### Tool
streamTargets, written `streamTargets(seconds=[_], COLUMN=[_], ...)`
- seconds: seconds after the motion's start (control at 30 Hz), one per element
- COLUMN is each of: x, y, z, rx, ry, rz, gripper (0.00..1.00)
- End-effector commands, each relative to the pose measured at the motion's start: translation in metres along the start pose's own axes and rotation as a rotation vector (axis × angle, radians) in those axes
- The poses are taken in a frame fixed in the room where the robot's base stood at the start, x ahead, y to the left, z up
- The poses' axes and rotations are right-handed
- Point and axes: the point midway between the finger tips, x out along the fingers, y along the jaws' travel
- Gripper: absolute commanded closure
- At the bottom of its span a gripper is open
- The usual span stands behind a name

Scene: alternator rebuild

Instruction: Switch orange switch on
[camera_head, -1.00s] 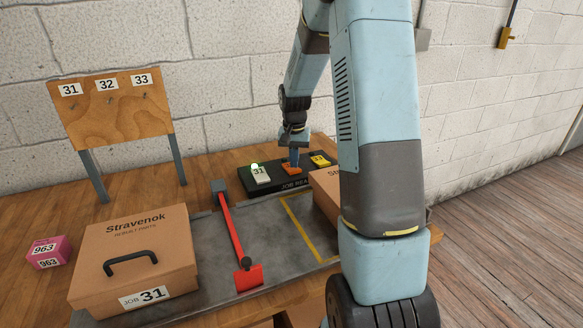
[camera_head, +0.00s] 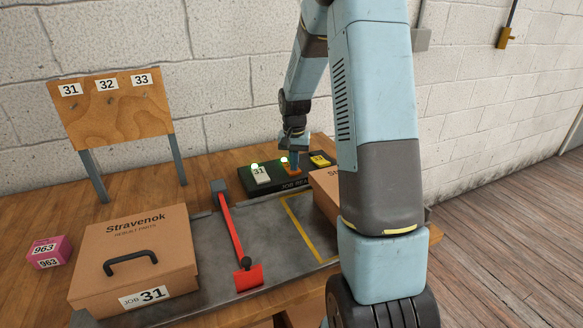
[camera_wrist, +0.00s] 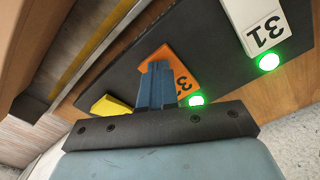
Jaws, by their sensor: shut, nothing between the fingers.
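The orange switch (camera_head: 291,170) is on a dark panel (camera_head: 276,186) at the back of the bench, between a white switch and a yellow switch. A lit lamp glows green-white beside its upper edge. In the wrist view the orange switch (camera_wrist: 181,75) carries an upside-down number, and its lamp (camera_wrist: 196,100) is lit green. My gripper (camera_head: 294,168) is shut and empty, with its fingertips down at the orange switch. In the wrist view the blue fingers (camera_wrist: 157,80) cover part of the switch; whether they touch it I cannot tell.
The white switch (camera_head: 261,175) marked 31 has a lit green lamp. The yellow switch (camera_head: 320,160) is to the right. A red lever (camera_head: 232,230), a Stravenok box (camera_head: 135,255) and a partly hidden box (camera_head: 326,190) are in front. A numbered board (camera_head: 118,110) stands left.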

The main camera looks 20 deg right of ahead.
Motion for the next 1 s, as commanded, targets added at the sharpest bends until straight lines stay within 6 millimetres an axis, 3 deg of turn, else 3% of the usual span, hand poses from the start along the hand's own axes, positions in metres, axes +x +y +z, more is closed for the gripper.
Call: streamTargets(seconds=[0.17,1.0], x=[-0.003,-0.057], y=[0.000,0.000], z=[0.000,0.000], rx=[0.000,0.000], ry=[0.001,0.001], rz=[0.000,0.000], gripper=[1.00,1.00])
